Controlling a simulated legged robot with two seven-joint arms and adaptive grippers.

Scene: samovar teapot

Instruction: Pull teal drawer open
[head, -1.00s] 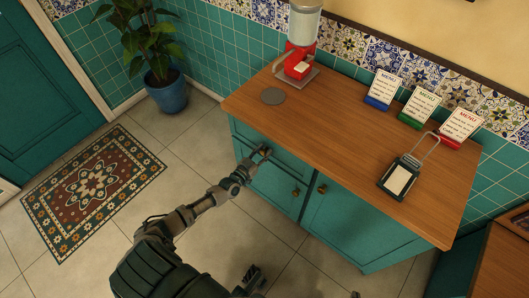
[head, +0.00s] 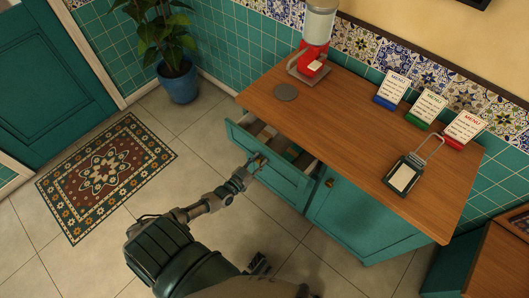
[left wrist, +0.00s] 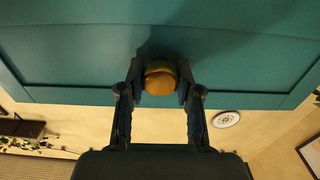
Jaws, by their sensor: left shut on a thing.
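The teal drawer (head: 283,184) stands pulled out from the wooden-topped cabinet in the head view, with its inside partly showing behind the front panel. My left gripper (head: 256,164) is at the middle of the drawer front. In the left wrist view its two fingers (left wrist: 160,84) are shut on the round brass-coloured knob (left wrist: 160,75), one finger on each side. The teal drawer front (left wrist: 75,55) fills the upper part of that view.
The cabinet top (head: 340,130) holds a red-based machine (head: 314,55), a grey disc (head: 286,92), several menu cards and a framed stand (head: 404,174). A teal cabinet door (head: 350,220) is closed right of the drawer. Tiled floor (head: 205,150) is clear left of it.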

